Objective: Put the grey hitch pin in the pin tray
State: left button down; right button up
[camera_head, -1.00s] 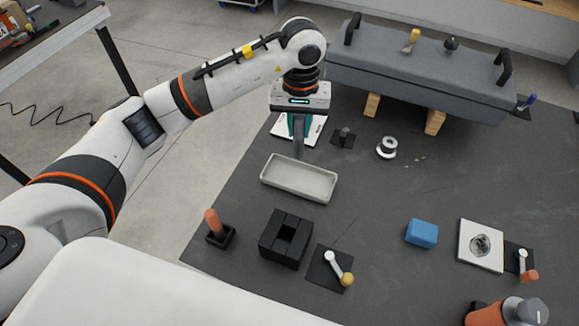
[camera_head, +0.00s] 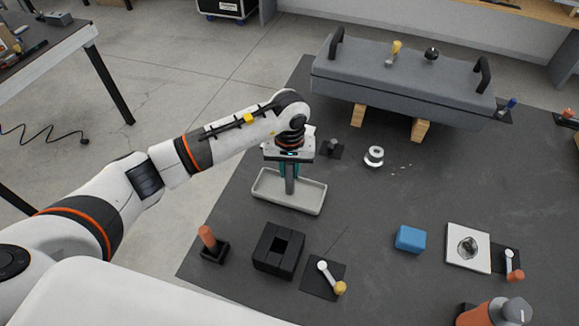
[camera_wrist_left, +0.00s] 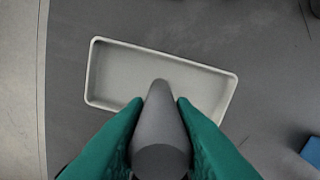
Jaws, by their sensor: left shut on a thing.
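My left gripper (camera_head: 289,170) is shut on the grey hitch pin (camera_head: 290,184), which hangs down from the fingers. In the left wrist view the grey pin (camera_wrist_left: 161,128) sits between the two green fingers (camera_wrist_left: 160,140) and points toward the tray. The pin tray (camera_head: 266,197) is a shallow light grey rectangular dish on the dark mat. In the head view the pin overlaps the tray's interior; whether its lower end touches the tray floor I cannot tell. The tray also shows in the left wrist view (camera_wrist_left: 115,78), and it looks empty. My right gripper is not in view.
A black block with a square hole (camera_head: 278,250) and an orange-handled peg in a black base (camera_head: 211,243) stand in front of the tray. A silver ring (camera_head: 374,156) and a dark grey knob (camera_head: 333,147) lie behind it. A blue block (camera_head: 410,239) is to the right.

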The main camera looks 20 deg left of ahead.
pick_arm(q)
jog(key=shift+f, duration=0.15)
jog(key=c, duration=1.2)
grip_release()
jog(key=shift+c, duration=0.2)
jog(key=shift+r, duration=0.3)
notch_tip(320, 180, up, 11)
jog(key=b, duration=0.2)
jog(key=shift+f+b, duration=0.2)
jog(key=shift+b, duration=0.2)
jog(key=shift+r, duration=0.6)
